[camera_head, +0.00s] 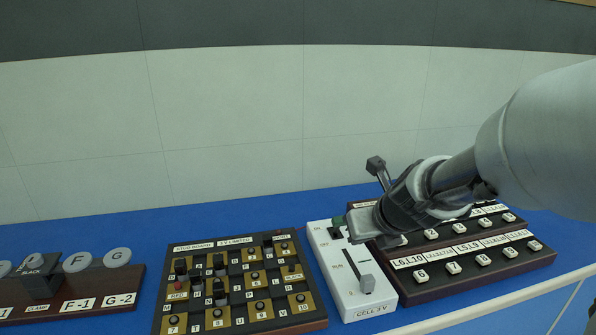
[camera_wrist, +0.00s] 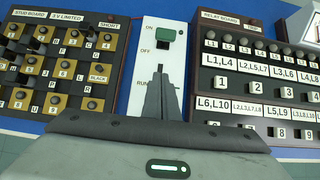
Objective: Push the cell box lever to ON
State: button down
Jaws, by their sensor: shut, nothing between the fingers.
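The white cell box (camera_head: 352,305), labelled CELL 3 V, stands on the blue bench; it also shows in the wrist view (camera_wrist: 152,68). Its green lever (camera_head: 337,221) is at the far end, beside the ON and OFF marks. In the wrist view the green lever (camera_wrist: 174,34) appears about level with ON, with the dark slot below it; its exact setting is hard to tell. My gripper (camera_head: 352,228) is shut and empty, over the box's far right part. In the wrist view my fingertips (camera_wrist: 162,78) point toward the lever from the RUN side; contact cannot be told.
The stud board (camera_head: 240,320) stands close on the left, and the relay board (camera_head: 420,292) is against the right side. A clamp rack (camera_head: 85,305) lies far left. A pale wall rises behind.

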aim_at(349, 261)
jog(key=b+x, duration=0.3)
jog(key=x, duration=0.3)
jog(key=shift+f, duration=0.3)
jog(key=w+r, duration=0.1)
jog(key=w+r+p, duration=0.1)
jog(key=w, duration=0.1)
jog(key=shift+w+a+r, duration=0.15)
jog(key=shift+a, duration=0.2)
jog(key=shift+w, duration=0.1)
jog(key=shift+r+p, duration=0.15)
jog(key=shift+p, duration=0.2)
